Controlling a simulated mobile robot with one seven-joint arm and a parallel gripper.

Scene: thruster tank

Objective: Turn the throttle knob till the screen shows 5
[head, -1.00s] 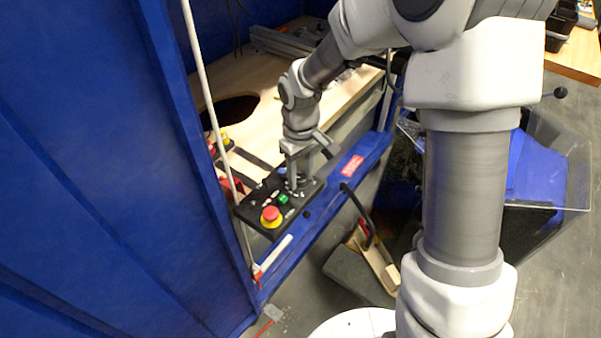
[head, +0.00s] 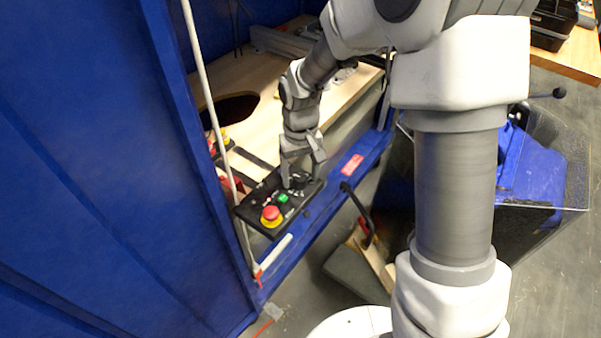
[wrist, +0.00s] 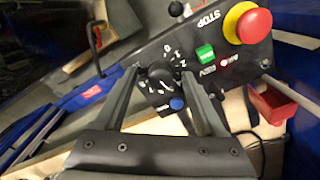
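The throttle knob (wrist: 161,75) is a small dark knob with a white mark, on a black control panel (wrist: 215,72) with white numbers around it. In the head view the knob is small and mostly lost between the fingers; the panel (head: 258,206) sits on the blue frame's edge. My gripper (head: 301,175) points down over the panel's far right part. In the wrist view my gripper (wrist: 160,78) has its two fingers apart on either side of the knob, with small gaps that look clear. I cannot make out any screen or its reading.
A red emergency stop (wrist: 252,25) on a yellow base, a green button (wrist: 205,53) and a blue button (wrist: 177,104) are close by on the panel. A white pole (head: 203,85) rises left of it. A red bin (wrist: 270,104) shows beside the panel.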

